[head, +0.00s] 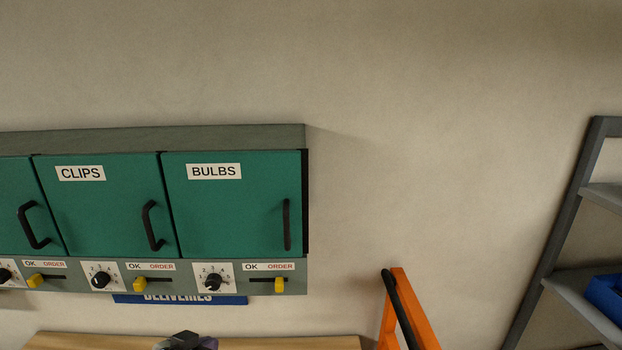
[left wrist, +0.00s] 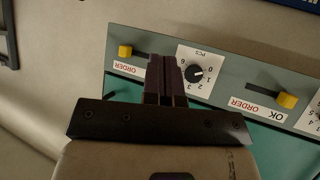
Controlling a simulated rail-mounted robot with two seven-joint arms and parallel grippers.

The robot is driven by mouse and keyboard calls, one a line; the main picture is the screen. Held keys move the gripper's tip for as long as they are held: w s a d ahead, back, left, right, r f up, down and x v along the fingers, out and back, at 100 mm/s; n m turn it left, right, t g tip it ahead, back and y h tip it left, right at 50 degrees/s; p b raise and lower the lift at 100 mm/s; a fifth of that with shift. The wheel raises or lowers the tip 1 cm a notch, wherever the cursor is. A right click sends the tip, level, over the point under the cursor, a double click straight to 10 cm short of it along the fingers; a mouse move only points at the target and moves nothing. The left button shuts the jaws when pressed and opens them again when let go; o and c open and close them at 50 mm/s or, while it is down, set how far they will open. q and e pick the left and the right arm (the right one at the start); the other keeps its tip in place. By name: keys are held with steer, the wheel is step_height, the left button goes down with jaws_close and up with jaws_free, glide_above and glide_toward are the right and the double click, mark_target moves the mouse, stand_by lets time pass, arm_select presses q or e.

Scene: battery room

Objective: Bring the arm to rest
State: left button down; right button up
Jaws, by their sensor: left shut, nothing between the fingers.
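My left gripper (head: 187,341) shows as a small dark shape at the bottom edge of the head view, in front of the wooden surface below the cabinet. In the left wrist view its dark fingers (left wrist: 165,78) are shut together and hold nothing. That view is upside down, and the fingers overlap the cabinet's control strip, near a dial (left wrist: 195,73). I cannot tell the exact gap to the panel. My right gripper is in neither view.
The green cabinet (head: 235,218) has a BULBS door, its yellow slider (head: 279,285) at ORDER, and a CLIPS door, its slider (head: 140,284) at OK. A wooden surface (head: 280,342) lies below. An orange frame (head: 417,310) and grey shelf (head: 555,235) stand right. The wall between is bare.

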arm_select(q)
steer(key=s+f+g+y, duration=0.1)
steer(key=s+f+g, duration=0.1)
steer(key=s+f, duration=0.5)
steer(key=s+a+f+n+g+y, duration=0.1)
steer(key=s+f, duration=0.7)
steer(key=s, duration=0.9)
steer(key=s+f+g+y+p, duration=0.1)
steer(key=s+f+g, duration=0.3)
steer(key=s+f, duration=0.4)
steer(key=s+y, duration=0.1)
steer(key=s, duration=0.3)
steer(key=shift+a, duration=0.3)
steer(key=shift+s+f, duration=0.1)
